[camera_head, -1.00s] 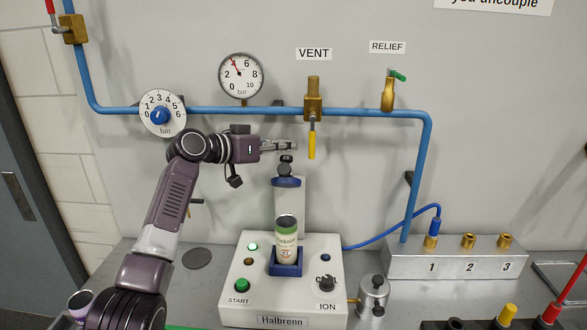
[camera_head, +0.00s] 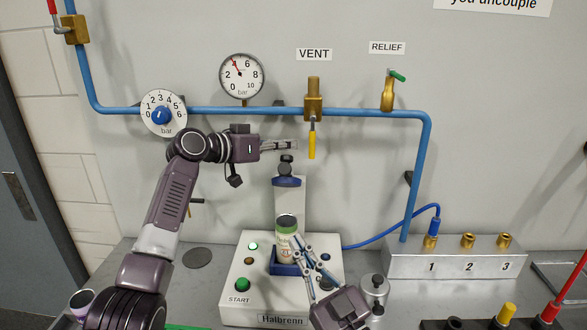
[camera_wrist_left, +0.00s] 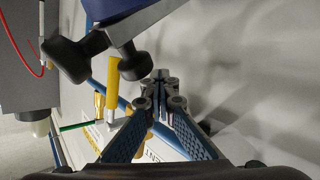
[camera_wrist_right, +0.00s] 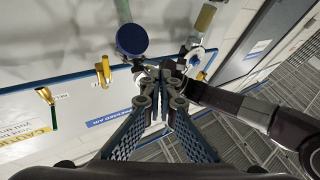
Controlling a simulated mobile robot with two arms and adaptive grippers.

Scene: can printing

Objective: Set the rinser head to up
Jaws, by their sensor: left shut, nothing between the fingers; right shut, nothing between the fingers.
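The rinser head (camera_head: 287,181) is a dark blue piece on a pale post above the white Halbrenn machine (camera_head: 229,290), with a black knob (camera_head: 286,165) on top. In the left wrist view the blue head (camera_wrist_left: 118,12) and a black knob (camera_wrist_left: 134,66) show close to the fingers. My left gripper (camera_head: 297,145) is shut and empty, just above the knob; I cannot tell whether they touch. My right gripper (camera_head: 296,240) is shut and empty, in front of the can (camera_head: 287,226) in its blue holder (camera_head: 282,268), partly hiding both.
The yellow-handled vent valve (camera_head: 312,144) hangs just right of my left gripper. Blue pipe (camera_head: 250,111) runs along the wall behind.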

